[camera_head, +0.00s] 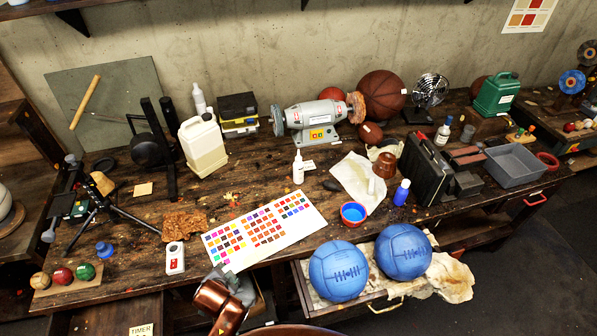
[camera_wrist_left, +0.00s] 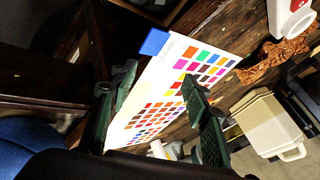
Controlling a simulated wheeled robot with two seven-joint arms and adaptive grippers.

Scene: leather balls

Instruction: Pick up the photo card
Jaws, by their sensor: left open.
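A white sheet with rows of coloured squares (camera_head: 262,229) lies flat near the front edge of the workbench; it is the most card-like thing here, though I cannot tell that it is the photo card. It also shows in the left wrist view (camera_wrist_left: 180,78), with a blue patch at one end. My left gripper (camera_wrist_left: 158,105) is open, with one dark green finger in front of the sheet and the other beside its near edge. In the head view my copper-coloured left arm is at the bench's front edge, below the sheet. My right gripper is not seen.
A white device (camera_head: 175,258) stands left of the sheet, with a brown crumpled piece (camera_head: 184,224) behind it. Two blue balls (camera_head: 339,271) (camera_head: 403,251) sit in the open drawer. A white bottle (camera_head: 298,167) stands behind.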

